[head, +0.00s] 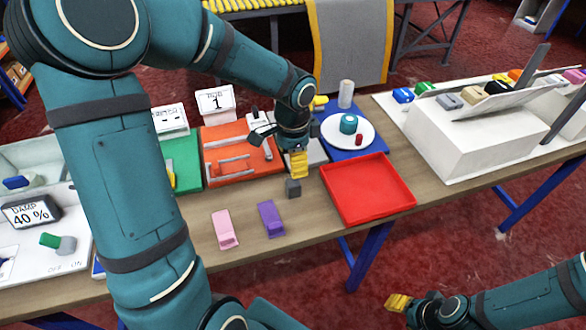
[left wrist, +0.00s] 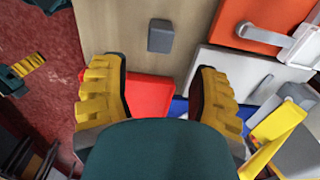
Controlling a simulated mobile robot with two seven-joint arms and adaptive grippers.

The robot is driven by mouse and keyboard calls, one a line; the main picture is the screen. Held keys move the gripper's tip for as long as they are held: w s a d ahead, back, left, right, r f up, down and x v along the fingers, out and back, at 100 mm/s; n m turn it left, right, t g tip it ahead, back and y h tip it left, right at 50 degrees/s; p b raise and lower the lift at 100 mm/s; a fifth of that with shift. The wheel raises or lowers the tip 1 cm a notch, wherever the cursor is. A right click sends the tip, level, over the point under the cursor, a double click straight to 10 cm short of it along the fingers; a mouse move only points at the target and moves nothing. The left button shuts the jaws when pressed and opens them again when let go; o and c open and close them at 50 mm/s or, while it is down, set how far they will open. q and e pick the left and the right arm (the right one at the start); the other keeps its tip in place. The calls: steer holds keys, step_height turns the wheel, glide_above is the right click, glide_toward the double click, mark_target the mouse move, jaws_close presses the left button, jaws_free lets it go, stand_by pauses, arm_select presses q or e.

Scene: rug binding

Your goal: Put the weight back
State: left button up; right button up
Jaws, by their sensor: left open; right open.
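A small dark grey block (head: 293,187), which looks like the weight, stands on the bare wooden table between the orange board and the red tray. It also shows in the left wrist view (left wrist: 161,36), beyond the fingertips. My left gripper (head: 298,164) is just above and behind the block in the head view. In the left wrist view its yellow fingers (left wrist: 160,85) are spread wide with nothing between them. My right gripper (head: 397,302) is open and empty, low in front of the table, away from everything on it.
A red tray (head: 345,192) lies right of the block. Pink (head: 225,230) and purple (head: 271,218) pieces lie to its left. Behind are an orange board (head: 213,160) with a handle, a light grey plate (head: 316,153) and a blue mat (head: 340,153) with a white plate. Bare wood surrounds the block.

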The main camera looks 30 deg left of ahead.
arm_select(q)
steer(key=shift+r+p, duration=0.3)
steer(key=shift+r, duration=1.55)
